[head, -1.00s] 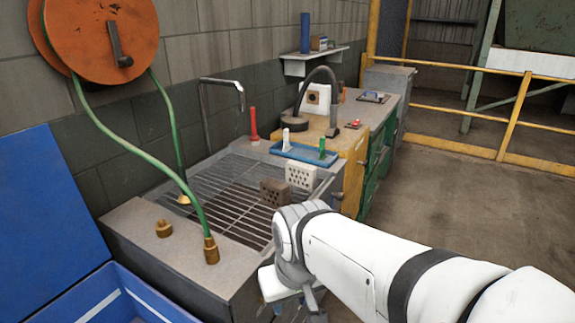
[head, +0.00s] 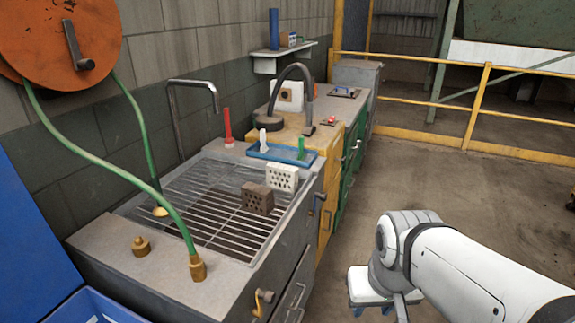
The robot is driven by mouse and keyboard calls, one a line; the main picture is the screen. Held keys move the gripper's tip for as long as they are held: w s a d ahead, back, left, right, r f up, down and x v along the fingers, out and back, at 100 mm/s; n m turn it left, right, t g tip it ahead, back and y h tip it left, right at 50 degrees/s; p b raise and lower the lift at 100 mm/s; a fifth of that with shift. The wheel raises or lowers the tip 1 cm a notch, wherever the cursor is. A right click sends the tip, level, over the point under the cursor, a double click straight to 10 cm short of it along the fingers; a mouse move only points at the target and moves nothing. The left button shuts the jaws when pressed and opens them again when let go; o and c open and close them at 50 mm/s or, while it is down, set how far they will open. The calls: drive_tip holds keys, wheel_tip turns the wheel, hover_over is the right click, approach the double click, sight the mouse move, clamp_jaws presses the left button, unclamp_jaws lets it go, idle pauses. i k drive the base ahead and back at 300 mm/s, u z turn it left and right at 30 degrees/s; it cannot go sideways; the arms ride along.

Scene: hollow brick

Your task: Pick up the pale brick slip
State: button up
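A pale, off-white brick (head: 283,177) with holes in its face stands at the right rear of the metal grate (head: 190,222); it is the only pale brick I make out. A brown brick (head: 257,198) with similar holes stands just in front of it and to its left. My gripper (head: 374,310) is low at the bottom edge of the head view, right of the sink bench and well apart from both bricks. It points downward, and its fingertips are cut off by the frame, so its opening and contents are hidden.
A blue tray (head: 262,155) with a white and a green item lies behind the pale brick. A red upright item (head: 227,128) and a tall tap (head: 195,84) stand nearby. A green hose (head: 130,175) hangs over the bench's left side. Open floor (head: 440,185) lies to the right.

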sight(285, 178)
drive_tip(key=z, duration=0.1)
drive_tip(key=k, duration=1.2)
drive_tip(key=u, duration=0.25)
drive_tip(key=i, duration=1)
drive_tip(key=z, duration=1.35)
drive_tip(key=i, duration=2)
drive_tip(key=z, duration=0.05)
